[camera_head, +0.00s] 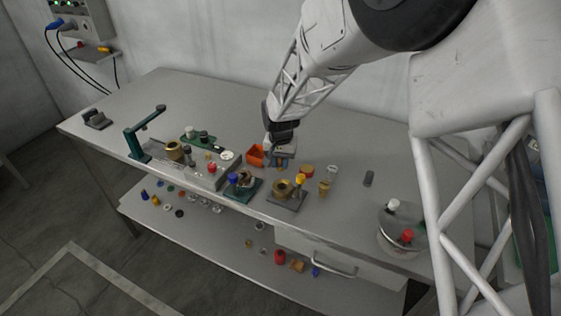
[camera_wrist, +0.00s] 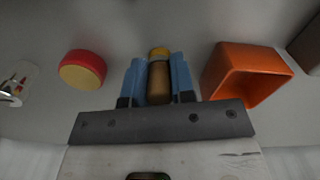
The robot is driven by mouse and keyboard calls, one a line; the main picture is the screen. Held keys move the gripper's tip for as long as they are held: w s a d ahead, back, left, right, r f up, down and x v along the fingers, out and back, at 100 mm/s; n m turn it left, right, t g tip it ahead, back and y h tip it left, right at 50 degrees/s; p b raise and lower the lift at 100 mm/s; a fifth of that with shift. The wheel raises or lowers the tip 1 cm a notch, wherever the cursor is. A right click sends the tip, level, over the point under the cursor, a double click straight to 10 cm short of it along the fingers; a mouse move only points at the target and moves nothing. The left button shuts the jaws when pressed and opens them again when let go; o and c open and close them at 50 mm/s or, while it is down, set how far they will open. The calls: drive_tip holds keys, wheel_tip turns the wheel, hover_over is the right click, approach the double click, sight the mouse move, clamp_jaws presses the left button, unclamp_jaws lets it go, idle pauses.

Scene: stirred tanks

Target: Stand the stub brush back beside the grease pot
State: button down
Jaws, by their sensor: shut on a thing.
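My gripper (camera_head: 281,155) is low over the bench, right of an orange bin (camera_head: 255,155). In the wrist view its blue fingers (camera_wrist: 159,68) are shut on a short brown piece with a yellow-orange end (camera_wrist: 159,53), which I take for the stub brush; whether it touches the bench I cannot tell. A squat round red and yellow thing (camera_wrist: 82,69), perhaps the grease pot, stands apart from the fingers. In the head view it is right of my gripper (camera_head: 306,171). The orange bin also shows in the wrist view (camera_wrist: 246,75), on the right.
Two brass fittings on plates, one dark green (camera_head: 242,188) and one grey (camera_head: 287,196), stand near the bench's front edge. A clear glass (camera_head: 332,173) and a tan cup (camera_head: 324,188) are to the right. A green post (camera_head: 142,138) stands left. The bench behind is clear.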

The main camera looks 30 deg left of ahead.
drive_tip(key=shift+f, duration=0.1)
drive_tip(key=c, duration=1)
unclamp_jaws()
drive_tip(key=shift+o, duration=0.2)
wheel_tip(320, 180, up, 12)
drive_tip(key=shift+r, duration=0.1)
idle(0.4)
